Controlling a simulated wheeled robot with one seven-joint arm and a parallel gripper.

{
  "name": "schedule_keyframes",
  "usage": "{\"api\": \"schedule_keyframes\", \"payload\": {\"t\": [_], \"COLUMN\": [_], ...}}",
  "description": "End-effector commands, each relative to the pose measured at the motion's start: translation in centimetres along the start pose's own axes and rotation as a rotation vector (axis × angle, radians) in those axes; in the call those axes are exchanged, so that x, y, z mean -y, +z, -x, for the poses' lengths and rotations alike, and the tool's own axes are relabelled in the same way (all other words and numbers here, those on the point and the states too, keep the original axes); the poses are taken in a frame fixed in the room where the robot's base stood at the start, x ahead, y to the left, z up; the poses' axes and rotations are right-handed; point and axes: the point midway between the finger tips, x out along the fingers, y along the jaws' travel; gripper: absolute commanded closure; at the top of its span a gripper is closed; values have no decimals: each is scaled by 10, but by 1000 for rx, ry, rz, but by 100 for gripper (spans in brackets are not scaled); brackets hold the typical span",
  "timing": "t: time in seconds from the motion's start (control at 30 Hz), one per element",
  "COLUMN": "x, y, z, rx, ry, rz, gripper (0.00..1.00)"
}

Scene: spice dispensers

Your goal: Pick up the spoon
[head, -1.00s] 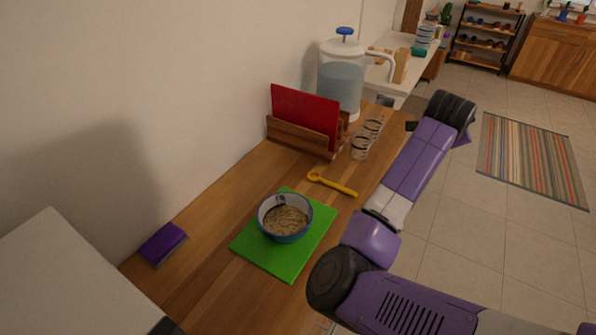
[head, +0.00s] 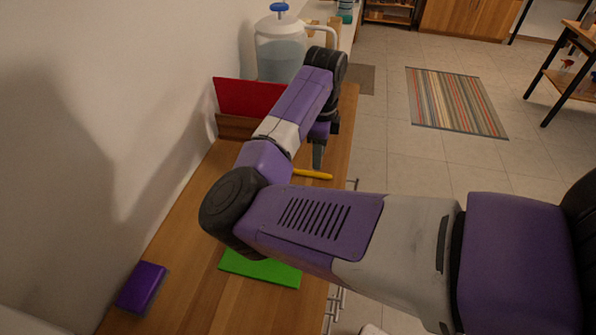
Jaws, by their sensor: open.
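The yellow spoon (head: 314,174) lies on the wooden counter; only part of its handle shows, and its bowl end is hidden behind my arm. My gripper (head: 318,154) points down just beyond the spoon handle, a little above the counter, with one dark finger clearly visible. It is open, and I see nothing held in it. The gap between finger and spoon is hard to judge from this view.
The green board (head: 260,269) shows only at its near edge; my arm covers the rest. A red board (head: 245,97) stands in a wooden rack (head: 236,127) by the wall. A water pitcher (head: 281,55) stands behind. A purple sponge-like block (head: 142,287) lies front left.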

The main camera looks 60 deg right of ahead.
Motion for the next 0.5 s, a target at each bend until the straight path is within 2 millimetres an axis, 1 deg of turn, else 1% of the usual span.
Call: {"api": "schedule_keyframes", "payload": {"t": [0.03,0.27,0.4,0.5], "x": [0,1,3,4], "y": [0,0,0,0], "z": [-6,-29,-50,-61], "rx": [0,-1,-1,-1], "ry": [2,0,0,-1], "rz": [2,4,3,3], "gripper": [58,58,58,58]}}
